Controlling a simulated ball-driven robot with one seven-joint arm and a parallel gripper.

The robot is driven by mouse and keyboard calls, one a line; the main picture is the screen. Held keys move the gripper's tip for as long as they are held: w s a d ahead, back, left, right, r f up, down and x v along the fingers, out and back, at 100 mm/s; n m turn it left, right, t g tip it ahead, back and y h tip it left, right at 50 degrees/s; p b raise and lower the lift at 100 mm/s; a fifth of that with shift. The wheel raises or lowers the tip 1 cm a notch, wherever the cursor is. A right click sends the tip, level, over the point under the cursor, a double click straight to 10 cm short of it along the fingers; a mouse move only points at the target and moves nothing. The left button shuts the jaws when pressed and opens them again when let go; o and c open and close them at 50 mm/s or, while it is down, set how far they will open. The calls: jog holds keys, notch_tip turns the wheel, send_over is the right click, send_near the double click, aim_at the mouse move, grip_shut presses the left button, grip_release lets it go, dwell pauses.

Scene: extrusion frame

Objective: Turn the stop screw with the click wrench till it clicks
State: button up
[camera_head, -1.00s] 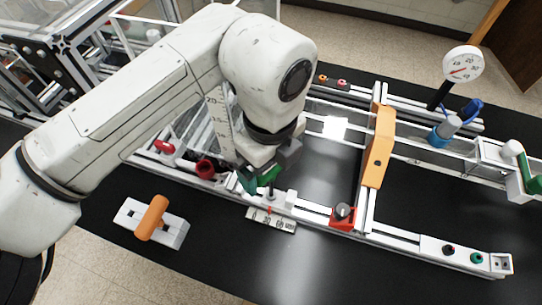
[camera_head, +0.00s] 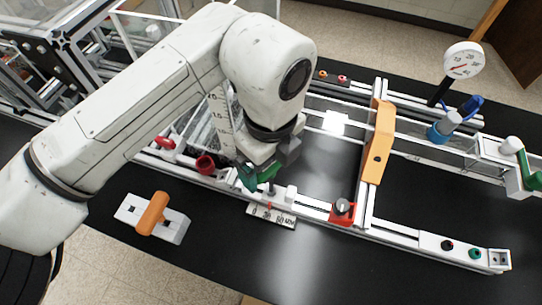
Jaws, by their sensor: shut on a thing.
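My gripper (camera_head: 257,178) is low at the front rail of the frame, partly hidden by my own wrist. It is shut on a green handle-like piece (camera_head: 269,173), which stands over a small grey post (camera_head: 271,189) on the rail. A red pointer sits just below the post, at a white scale plate (camera_head: 271,215). I cannot tell for sure whether the green piece is the click wrench. A red block with a round grey knob (camera_head: 343,206) sits farther right on the rail. Which part is the stop screw is not clear.
An orange handle (camera_head: 152,213) lies across a grey block on the black table at left. A round dial (camera_head: 463,60) stands at the back right. A green lever (camera_head: 526,168) is at the right edge. The front table is clear.

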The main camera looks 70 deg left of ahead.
jog(key=shift+f, duration=0.6)
dwell(1.0)
jog(key=shift+m, duration=0.7)
jog(key=shift+b, duration=0.3)
jog(key=shift+f+m, duration=0.1)
jog(key=shift+m, duration=0.7)
jog(key=shift+m, duration=0.7)
